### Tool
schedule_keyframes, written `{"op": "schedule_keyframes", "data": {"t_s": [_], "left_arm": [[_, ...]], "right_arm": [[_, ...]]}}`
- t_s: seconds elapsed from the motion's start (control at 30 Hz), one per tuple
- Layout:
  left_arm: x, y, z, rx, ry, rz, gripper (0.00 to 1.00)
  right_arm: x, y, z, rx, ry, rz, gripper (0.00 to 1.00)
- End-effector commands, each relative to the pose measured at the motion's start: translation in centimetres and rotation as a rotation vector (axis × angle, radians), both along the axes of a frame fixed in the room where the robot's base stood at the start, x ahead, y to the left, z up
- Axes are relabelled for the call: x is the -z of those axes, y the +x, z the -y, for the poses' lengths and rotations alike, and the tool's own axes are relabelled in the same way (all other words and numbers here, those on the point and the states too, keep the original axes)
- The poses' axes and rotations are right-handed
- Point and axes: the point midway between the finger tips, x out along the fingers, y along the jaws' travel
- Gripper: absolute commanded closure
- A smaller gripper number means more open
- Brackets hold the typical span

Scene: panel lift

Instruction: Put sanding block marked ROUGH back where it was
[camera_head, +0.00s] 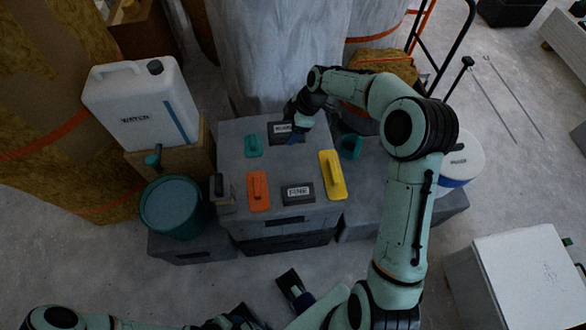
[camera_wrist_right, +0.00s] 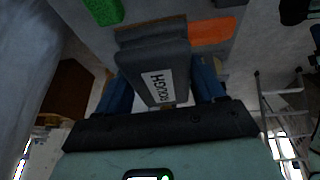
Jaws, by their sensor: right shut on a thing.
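The sanding block marked ROUGH (camera_head: 281,129) is dark grey with a pale label. It is at the back of the grey case top (camera_head: 230,150). My right gripper (camera_head: 299,129) is shut on it from the right side. In the right wrist view the block (camera_wrist_right: 156,75) sits between the two blue fingers (camera_wrist_right: 165,92), its label facing the camera. I cannot tell whether it touches the case top. The block marked FINE (camera_head: 298,194) lies near the front edge. Part of my left arm shows at the bottom edge; its finger state is unclear.
A teal float (camera_head: 253,146), an orange float (camera_head: 258,190) and a yellow float (camera_head: 332,175) lie on the case top around the blocks. A teal cup (camera_head: 350,146) stands right of it. A green bucket (camera_head: 174,207) and a white canister (camera_head: 140,103) stand left.

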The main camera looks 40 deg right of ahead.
Motion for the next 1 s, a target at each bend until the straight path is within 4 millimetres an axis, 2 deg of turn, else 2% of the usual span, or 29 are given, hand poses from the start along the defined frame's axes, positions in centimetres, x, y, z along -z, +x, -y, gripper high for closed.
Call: {"op": "schedule_keyframes", "data": {"t_s": [0.13,0.27,0.37,0.7,0.83,1.0], "left_arm": [[0.5,0.0,0.0,0.000,0.000,0.001,0.47],[0.7,0.0,0.0,-0.001,0.000,0.003,0.47],[1.0,0.1,0.0,-0.002,0.001,0.006,0.47],[1.9,0.5,0.0,-0.004,0.002,0.020,0.47],[2.1,0.6,0.0,-0.005,0.003,0.025,0.47],[2.2,0.7,0.0,-0.005,0.004,0.027,0.47]], "right_arm": [[-1.8,-1.4,1.0,-0.023,0.028,-0.048,0.63],[-1.3,-1.9,1.1,-0.033,0.039,-0.066,0.63],[0.9,-2.0,1.1,-0.033,0.042,-0.071,0.63],[10.0,-2.0,1.0,-0.032,0.041,-0.070,0.63],[12.3,-2.0,1.1,-0.033,0.038,-0.067,0.63],[13.5,-1.9,1.1,-0.033,0.037,-0.065,0.63]]}}
